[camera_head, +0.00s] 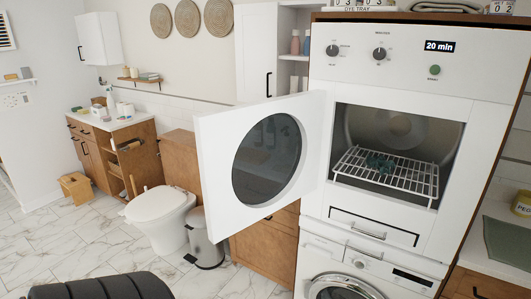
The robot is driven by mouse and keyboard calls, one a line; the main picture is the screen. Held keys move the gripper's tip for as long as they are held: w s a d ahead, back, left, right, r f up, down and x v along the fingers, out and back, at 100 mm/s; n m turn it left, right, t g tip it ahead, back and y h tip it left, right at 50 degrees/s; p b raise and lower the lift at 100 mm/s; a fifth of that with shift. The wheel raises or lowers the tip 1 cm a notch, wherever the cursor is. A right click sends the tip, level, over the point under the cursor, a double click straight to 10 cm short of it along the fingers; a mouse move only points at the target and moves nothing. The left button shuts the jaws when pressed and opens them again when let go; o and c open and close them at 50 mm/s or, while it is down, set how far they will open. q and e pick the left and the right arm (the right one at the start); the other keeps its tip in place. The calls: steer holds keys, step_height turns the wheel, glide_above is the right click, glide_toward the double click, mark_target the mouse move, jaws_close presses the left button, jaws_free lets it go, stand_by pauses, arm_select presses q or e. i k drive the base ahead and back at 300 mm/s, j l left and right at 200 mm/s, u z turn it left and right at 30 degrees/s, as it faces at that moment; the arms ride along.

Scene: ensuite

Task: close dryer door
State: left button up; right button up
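The dryer (455,72) is white and stands at the right, with two knobs, a green button and a "20 min" display on its upper panel. Its square white door (215,150) with a round dark window stands wide open, swung out to the left from the left side of the opening. The opening (440,140) is uncovered. Inside, a white wire rack (386,176) holds a small dark green item (380,162). Neither of my grippers is in view.
A washing machine (390,272) sits below the dryer. A grey bin (203,240) and a toilet (158,210) stand left of the door. A wooden counter (483,285) is at the right. A black ribbed shape shows at bottom left.

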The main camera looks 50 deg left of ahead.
mark_target(257, 158)
steer(key=i+j+z, duration=0.2)
steer(key=j, duration=1.7)
steer(key=k+j+z, duration=0.25)
steer(key=j, duration=1.65)
steer(key=i, duration=0.1)
